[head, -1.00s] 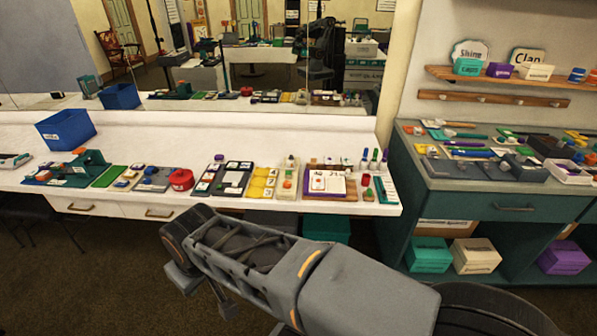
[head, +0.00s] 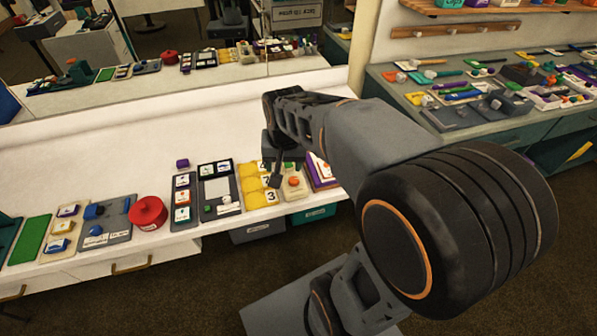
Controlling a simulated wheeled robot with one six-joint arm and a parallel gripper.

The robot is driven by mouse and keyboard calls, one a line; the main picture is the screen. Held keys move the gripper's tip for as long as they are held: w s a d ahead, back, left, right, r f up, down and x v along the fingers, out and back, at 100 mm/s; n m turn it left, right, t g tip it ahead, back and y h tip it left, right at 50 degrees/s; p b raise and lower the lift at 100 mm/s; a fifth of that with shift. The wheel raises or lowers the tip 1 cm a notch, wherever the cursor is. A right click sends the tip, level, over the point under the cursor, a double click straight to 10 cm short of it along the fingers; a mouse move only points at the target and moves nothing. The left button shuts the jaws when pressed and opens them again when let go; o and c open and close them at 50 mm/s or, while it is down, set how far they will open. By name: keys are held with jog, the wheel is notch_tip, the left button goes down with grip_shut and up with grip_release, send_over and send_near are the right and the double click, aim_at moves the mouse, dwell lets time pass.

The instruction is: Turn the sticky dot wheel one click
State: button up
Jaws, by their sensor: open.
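A red round drum-like thing (head: 148,212) with a small knob on top and a pale label on its side sits near the front edge of the white counter. A cream block with an orange round knob (head: 293,182) stands farther right. I cannot tell for sure which of these is the sticky dot wheel. My gripper (head: 275,181) hangs from my arm above the yellow numbered tray, just left of the cream block, and well right of the red drum. It is small and dark, its jaws open, and it appears to hold nothing. My arm hides part of the counter behind it.
The yellow numbered tray (head: 259,194), a dark frame tray (head: 219,189), a card strip (head: 182,201) and a grey board (head: 108,222) line the counter's front. A teal side bench (head: 450,128) holds many small items.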

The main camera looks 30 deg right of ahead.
aim_at(294, 179)
jog(key=w+d+f+m+g, duration=0.2)
jog(key=w+d+f+m, duration=0.35)
jog(key=w+d, duration=0.2)
jog(key=shift+m, duration=0.35)
jog(key=f, duration=0.8)
jog(key=a+f, duration=0.1)
jog(key=f, duration=0.3)
jog(key=shift+w+f+p, duration=0.25)
jog(key=shift+f+p, duration=0.1)
jog(key=shift+p, duration=0.05)
jog(key=c, duration=0.9)
